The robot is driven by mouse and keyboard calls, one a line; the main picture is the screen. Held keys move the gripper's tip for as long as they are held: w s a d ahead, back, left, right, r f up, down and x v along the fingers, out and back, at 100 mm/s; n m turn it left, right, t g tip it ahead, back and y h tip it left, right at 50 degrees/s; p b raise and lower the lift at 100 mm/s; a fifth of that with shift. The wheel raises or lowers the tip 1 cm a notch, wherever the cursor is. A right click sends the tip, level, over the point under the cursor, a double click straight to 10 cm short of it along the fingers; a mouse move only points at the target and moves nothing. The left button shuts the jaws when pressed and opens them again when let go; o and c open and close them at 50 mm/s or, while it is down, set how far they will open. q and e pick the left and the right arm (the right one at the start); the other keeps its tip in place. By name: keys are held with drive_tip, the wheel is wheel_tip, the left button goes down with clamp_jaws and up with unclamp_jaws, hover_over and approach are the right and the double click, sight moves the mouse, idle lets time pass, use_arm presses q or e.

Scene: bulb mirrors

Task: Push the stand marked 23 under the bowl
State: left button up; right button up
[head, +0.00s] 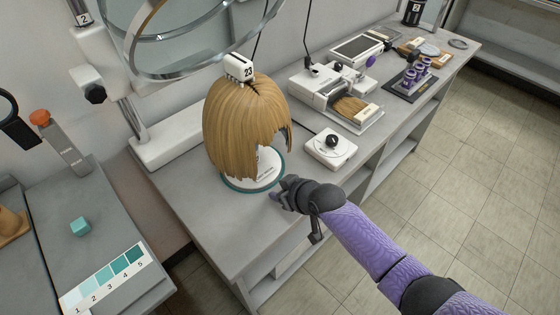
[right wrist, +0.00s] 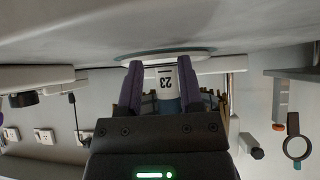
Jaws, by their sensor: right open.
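The stand marked 23 has a round white base with a teal rim (head: 238,186) on the grey counter. A large clear round bowl with a metal rim (head: 165,80) hangs above and to the left of the wig. My right gripper (head: 276,191) is low over the counter at the base's right front edge. In the right wrist view, upside down, its open purple fingers flank a white 23 label (right wrist: 166,78); contact cannot be told. My left gripper is not in view.
A white box with a black knob (head: 332,147) stands right of the wig. Beyond it are a brush device (head: 340,95) and purple rollers (head: 415,76). A post on a white base (head: 165,150) stands behind left. The counter left of the stand is clear.

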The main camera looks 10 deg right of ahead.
drive_tip(key=s+d+p, duration=0.2)
drive_tip(key=s, duration=0.1)
drive_tip(key=s+d+r+p, duration=0.1)
drive_tip(key=s+p, duration=0.1)
drive_tip(key=shift+d, duration=0.1)
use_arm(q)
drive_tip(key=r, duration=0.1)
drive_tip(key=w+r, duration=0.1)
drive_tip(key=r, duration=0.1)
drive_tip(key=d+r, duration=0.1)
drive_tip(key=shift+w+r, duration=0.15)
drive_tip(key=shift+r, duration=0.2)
use_arm(e)
drive_tip(key=shift+s+d+f, duration=0.2)
drive_tip(key=shift+s+d, duration=0.05)
drive_tip(key=shift+s, duration=0.15)
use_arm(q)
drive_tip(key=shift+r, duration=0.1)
use_arm(e)
drive_tip(key=shift+r, duration=0.1)
